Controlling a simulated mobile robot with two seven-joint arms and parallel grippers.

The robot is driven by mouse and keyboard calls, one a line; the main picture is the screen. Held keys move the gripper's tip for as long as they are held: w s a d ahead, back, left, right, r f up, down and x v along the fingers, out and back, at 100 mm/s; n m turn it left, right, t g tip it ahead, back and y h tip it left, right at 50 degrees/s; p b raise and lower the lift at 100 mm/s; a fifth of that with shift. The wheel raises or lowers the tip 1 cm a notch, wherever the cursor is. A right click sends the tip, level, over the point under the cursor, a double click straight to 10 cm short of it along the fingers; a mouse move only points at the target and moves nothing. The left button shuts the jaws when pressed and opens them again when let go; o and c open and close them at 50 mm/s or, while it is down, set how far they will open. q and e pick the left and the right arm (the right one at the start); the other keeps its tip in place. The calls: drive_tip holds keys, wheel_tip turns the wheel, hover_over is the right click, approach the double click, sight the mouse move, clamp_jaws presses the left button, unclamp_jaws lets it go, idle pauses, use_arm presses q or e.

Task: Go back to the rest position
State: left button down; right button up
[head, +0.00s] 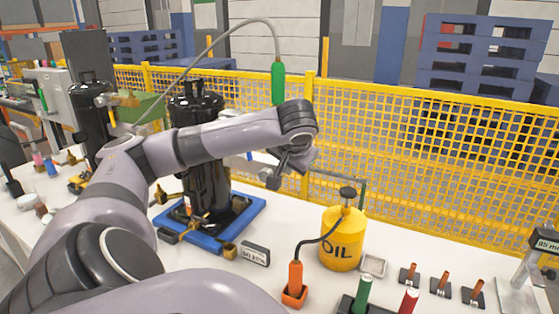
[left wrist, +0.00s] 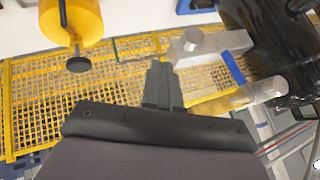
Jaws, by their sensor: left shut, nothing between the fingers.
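My left arm reaches in from the left in the head view, across the front of a black compressor (head: 205,185) on a blue pallet (head: 250,213). My left gripper (head: 272,181) is to the right of the compressor, above the table and left of the yellow oil can. In the left wrist view the two fingers of my left gripper (left wrist: 161,75) are together, with nothing between them. The compressor also shows in the left wrist view (left wrist: 262,35) at the upper right. My right gripper is not in either view.
The yellow oil can (head: 342,238) stands on the white table (head: 235,285). An orange-handled tool (head: 295,280) stands in front. Several small orange-handled parts (head: 440,283) sit at right. A green handle (head: 278,83) hangs from a hose. A yellow mesh fence (head: 430,155) runs behind.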

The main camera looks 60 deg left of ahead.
use_arm(q)
drive_tip(key=shift+d, duration=0.6)
idle(0.3)
